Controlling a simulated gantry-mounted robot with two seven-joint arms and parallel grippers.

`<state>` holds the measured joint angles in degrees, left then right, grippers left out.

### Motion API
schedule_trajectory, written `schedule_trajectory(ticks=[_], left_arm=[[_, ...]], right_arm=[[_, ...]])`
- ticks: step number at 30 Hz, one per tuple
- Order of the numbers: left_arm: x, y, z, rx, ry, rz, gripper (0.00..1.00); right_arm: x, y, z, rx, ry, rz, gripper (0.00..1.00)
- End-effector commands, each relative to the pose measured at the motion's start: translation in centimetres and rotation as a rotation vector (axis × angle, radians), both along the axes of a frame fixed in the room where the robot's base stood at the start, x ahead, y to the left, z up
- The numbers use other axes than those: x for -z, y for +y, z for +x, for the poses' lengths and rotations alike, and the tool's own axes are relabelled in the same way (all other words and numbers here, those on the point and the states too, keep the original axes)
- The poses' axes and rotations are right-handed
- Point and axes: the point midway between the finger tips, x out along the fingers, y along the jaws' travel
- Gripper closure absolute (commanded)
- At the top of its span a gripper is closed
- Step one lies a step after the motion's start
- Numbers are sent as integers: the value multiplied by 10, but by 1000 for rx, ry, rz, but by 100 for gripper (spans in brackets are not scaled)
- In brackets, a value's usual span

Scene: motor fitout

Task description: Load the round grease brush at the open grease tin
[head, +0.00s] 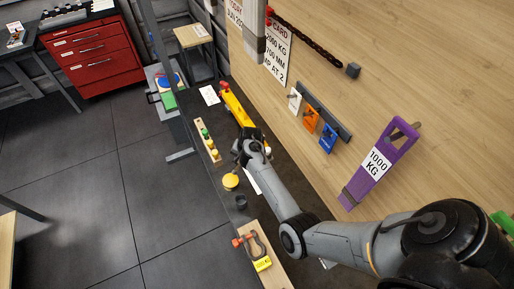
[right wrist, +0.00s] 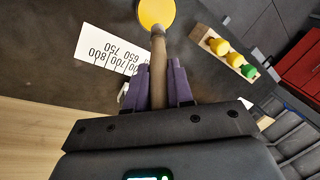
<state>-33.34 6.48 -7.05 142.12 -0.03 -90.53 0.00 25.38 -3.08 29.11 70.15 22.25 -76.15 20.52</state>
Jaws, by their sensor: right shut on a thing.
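My right gripper (head: 246,150) is over the dark bench in the head view. In the right wrist view its purple fingers (right wrist: 161,84) are shut on the wooden handle of the grease brush (right wrist: 158,68). The brush points away from the fingers, and its far end overlaps the lower edge of the yellow round face of the grease tin (right wrist: 156,12). I cannot tell whether brush and tin touch. In the head view the grease tin (head: 231,182) stands just below my gripper; the brush is not clearly visible there. My left gripper is not in view.
A dark cup (head: 241,202) stands near the tin. A wooden strip with coloured knobs (head: 208,145) lies to the left, a yellow tool (head: 237,108) beyond. A board with a shackle (head: 262,256) lies nearer. A numbered white card (right wrist: 108,52) lies beside the brush.

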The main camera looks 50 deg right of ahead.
Motion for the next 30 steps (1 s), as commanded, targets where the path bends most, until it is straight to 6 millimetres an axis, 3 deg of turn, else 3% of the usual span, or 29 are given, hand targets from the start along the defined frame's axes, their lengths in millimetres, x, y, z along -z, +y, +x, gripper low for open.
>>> schedule_trajectory(ticks=[4,11,30], left_arm=[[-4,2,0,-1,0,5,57],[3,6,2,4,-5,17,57],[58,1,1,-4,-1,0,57]], right_arm=[[-11,12,10,-6,-27,18,100],[-6,10,11,-5,-44,29,100],[43,10,10,-6,-44,28,100]])
